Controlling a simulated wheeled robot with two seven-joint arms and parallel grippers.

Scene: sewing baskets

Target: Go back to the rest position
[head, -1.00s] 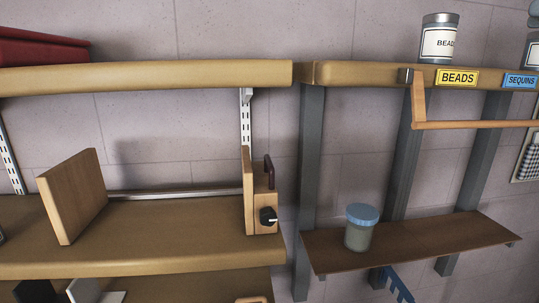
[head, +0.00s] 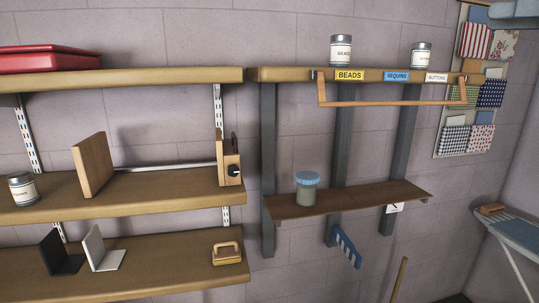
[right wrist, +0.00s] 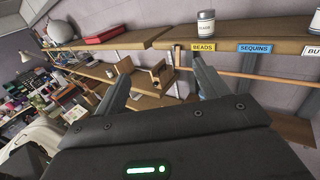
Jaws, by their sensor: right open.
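My right gripper (right wrist: 161,72) shows in the right wrist view, with its two dark fingers spread apart and nothing between them. Its fingers point toward the shelves, and the beads tin (right wrist: 205,24) is up and to the right of them. The beads tin (head: 340,51) and another tin (head: 421,55) stand on the upper right shelf (head: 290,75). A jar with a blue lid (head: 307,190) stands on the lower right shelf (head: 375,202).
A wooden rail (head: 390,103) hangs below the upper right shelf. The left shelves hold a red box (head: 45,59), a wooden board (head: 92,165), a tin (head: 22,189) and bookends (head: 103,250). An ironing board (head: 515,232) stands at the far right.

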